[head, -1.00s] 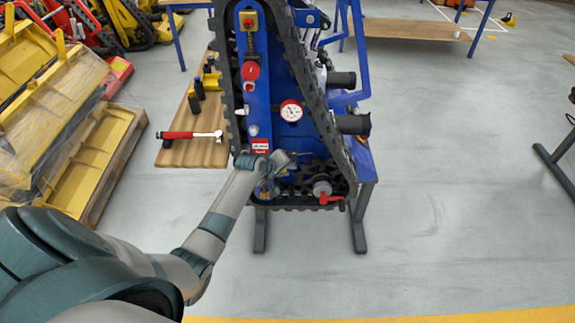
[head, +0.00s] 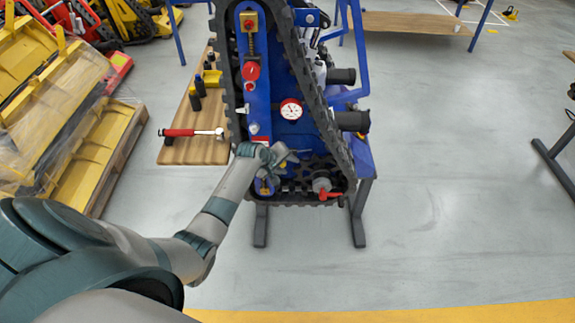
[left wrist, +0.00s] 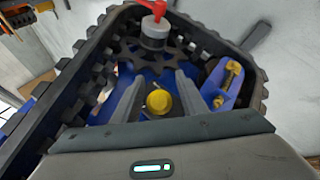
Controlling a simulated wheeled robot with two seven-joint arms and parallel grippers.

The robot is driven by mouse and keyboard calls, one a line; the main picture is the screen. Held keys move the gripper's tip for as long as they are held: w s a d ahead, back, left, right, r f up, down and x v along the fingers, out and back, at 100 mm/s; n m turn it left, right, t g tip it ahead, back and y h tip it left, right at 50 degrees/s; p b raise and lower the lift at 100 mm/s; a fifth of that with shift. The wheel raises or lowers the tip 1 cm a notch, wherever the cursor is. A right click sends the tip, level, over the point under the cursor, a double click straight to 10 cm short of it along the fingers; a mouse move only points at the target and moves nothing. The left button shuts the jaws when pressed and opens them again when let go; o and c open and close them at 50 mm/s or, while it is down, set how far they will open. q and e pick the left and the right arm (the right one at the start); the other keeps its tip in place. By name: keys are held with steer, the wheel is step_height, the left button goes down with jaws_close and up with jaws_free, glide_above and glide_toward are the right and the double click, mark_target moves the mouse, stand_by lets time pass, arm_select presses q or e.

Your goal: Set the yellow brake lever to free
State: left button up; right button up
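The yellow brake lever shows in the left wrist view as a round yellow knob (left wrist: 159,102), seen nearly end-on. My left gripper (left wrist: 158,86) is open, with one finger on each side of the knob and a small gap on both sides. In the head view my left gripper (head: 287,158) is at the lower part of the blue tracked carrier (head: 291,135) and largely covers the lever there. The lever's shaft and any position marks are hidden. My right gripper is not in view.
A red-handled valve (head: 329,194) sits right of the gripper, near the black track (head: 325,115). A brass-coloured part in a blue bracket (left wrist: 232,80) is close by in the wrist view. A wooden board (head: 195,150) with a red-handled tool stands left.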

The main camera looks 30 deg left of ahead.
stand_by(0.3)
arm_select(q)
steer(key=b+v, duration=0.2)
steer(key=v, duration=1.5)
steer(key=shift+s, duration=0.25)
steer(key=s+d+f+m+g+b, duration=0.15)
steer(key=s+f, duration=0.35)
steer(key=f, duration=0.8)
steer(key=s+d+f+m+g+y, duration=0.15)
steer(key=s+f, duration=0.25)
steer(key=f, duration=0.8)
steer(key=s+d+f+m+g+b, duration=0.15)
steer(key=s+f, duration=0.35)
steer(key=f, duration=0.8)
steer(key=s+d+f+m+g, duration=0.1)
steer(key=s+d+f+m, duration=0.2)
steer(key=s+f, duration=0.6)
steer(key=s+d+f+m, duration=0.2)
steer(key=s+d+f, duration=0.1)
steer(key=s+f, duration=0.55)
steer(key=s+d+f+m, duration=0.2)
steer(key=s+d, duration=0.1)
steer(key=s, duration=0.7)
steer(key=s+d+f+m+g+b, duration=0.1)
steer(key=s+d+f+m, duration=0.1)
steer(key=s, duration=0.9)
steer(key=shift+d+f+m, duration=0.25)
steer(key=shift+d+m, duration=0.5)
steer(key=shift+d, duration=0.1)
